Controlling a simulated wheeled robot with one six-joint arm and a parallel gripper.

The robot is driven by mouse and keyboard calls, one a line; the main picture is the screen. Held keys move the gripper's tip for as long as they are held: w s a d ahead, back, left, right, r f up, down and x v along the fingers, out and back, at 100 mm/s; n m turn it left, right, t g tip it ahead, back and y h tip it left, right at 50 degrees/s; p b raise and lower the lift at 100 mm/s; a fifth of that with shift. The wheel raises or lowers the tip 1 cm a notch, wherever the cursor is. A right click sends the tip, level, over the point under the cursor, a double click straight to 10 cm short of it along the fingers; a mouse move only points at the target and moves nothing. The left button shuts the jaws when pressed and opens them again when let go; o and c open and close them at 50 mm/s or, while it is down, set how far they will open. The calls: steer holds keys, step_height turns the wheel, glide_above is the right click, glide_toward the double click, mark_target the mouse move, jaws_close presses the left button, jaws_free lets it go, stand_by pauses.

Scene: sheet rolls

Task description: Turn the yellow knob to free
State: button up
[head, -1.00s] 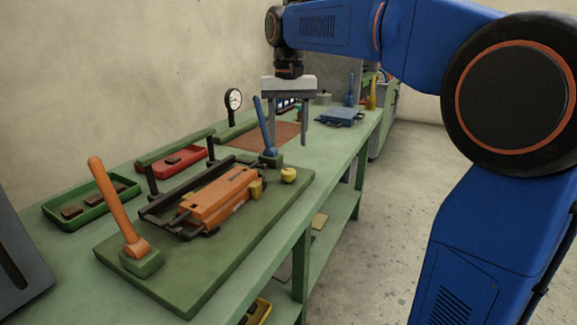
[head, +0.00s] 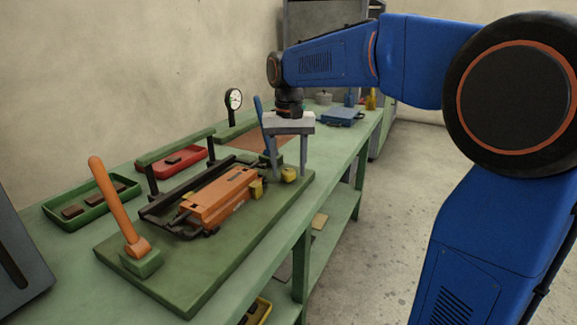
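The yellow knob (head: 289,175) is a small round knob near the far right corner of the green base plate (head: 205,275). My gripper (head: 289,178) points straight down at the knob, with its two grey fingers apart. One finger shows to the left of the knob and one to the right, and the fingertips come down to about the knob's height. Whether either finger touches the knob I cannot tell. An orange block (head: 220,197) sits on the plate, with a smaller yellow piece (head: 256,188) at its right end.
An orange lever (head: 113,200) stands at the plate's near end. A blue lever (head: 259,110) stands behind my gripper, partly hidden. Green (head: 92,201) and red (head: 180,159) trays lie to the left. A dial gauge (head: 233,99) stands farther back. The bench's right edge is close to the knob.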

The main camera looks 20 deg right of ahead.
steer(key=c, duration=0.9)
steer(key=shift+o, duration=0.2)
steer(key=shift+n, duration=0.5)
steer(key=n, duration=0.4)
steer(key=shift+n, duration=0.3)
steer(key=n, duration=0.6)
steer(key=o, duration=1)
steer(key=shift+o, duration=0.2)
